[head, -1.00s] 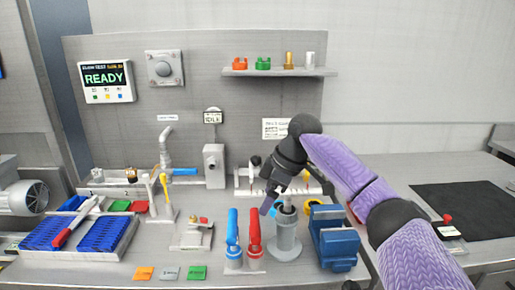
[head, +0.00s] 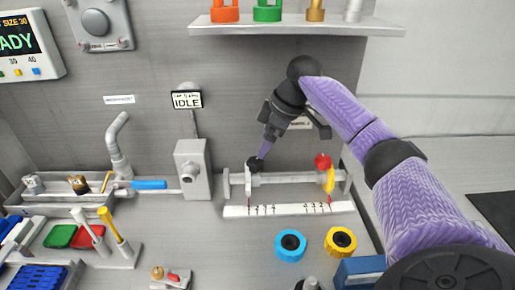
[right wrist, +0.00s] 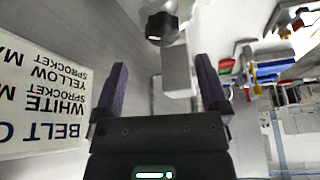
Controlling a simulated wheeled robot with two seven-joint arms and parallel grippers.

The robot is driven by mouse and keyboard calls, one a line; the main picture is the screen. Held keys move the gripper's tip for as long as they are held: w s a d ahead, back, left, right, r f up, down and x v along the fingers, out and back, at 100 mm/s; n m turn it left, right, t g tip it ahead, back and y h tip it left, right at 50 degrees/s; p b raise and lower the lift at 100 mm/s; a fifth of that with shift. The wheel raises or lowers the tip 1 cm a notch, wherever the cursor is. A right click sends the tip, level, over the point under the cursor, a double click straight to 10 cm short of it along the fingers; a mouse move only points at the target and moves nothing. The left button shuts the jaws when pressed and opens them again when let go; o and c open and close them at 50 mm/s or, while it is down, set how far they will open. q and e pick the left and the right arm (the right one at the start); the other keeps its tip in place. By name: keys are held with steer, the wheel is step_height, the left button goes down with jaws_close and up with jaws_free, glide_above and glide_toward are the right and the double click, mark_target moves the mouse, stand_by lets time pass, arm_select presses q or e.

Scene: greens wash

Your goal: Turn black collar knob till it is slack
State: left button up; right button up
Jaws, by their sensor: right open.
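The black collar knob (head: 253,164) sits on top of a white collar (head: 248,182) at the left part of a horizontal grey rail (head: 290,178). My right gripper (head: 265,148) points down at the knob from above and right, its purple fingers close to it. In the right wrist view a black knob (right wrist: 160,27) shows beyond the spread, empty fingers (right wrist: 161,62), roughly in line with the gap between them. I cannot tell in the head view whether a finger touches the knob. My left gripper is not in view.
A red knob (head: 322,161) with a yellow pointer (head: 329,181) sits at the rail's right end. A marked white scale (head: 290,209) lies in front. A grey box (head: 192,168) stands left of the rail. Blue (head: 290,245) and yellow (head: 341,241) rings lie nearer. A shelf (head: 300,25) hangs above.

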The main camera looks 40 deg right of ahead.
mark_target(256, 160)
steer(key=b+x, duration=0.1)
steer(key=x, duration=0.4)
steer(key=shift+a+f, duration=0.15)
steer(key=shift+f, duration=0.25)
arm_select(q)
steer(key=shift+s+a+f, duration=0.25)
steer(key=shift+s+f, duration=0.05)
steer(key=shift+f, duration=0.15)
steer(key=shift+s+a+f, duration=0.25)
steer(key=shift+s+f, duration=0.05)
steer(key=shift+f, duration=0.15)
arm_select(e)
steer(key=shift+c, duration=0.3)
steer(key=c, duration=1.2)
steer(key=m+p, duration=0.1)
steer(key=p, duration=0.2)
steer(key=r+m+h+p, duration=0.1)
steer(key=p, duration=0.2)
steer(key=shift+m, duration=0.3)
jaws_close()
steer(key=shift+f, duration=0.25)
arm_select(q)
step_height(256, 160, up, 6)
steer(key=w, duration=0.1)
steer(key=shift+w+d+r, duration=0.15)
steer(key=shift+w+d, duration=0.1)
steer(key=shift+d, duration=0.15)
arm_select(e)
steer(key=shift+f+m+t, duration=0.15)
steer(key=shift+m+t, duration=0.15)
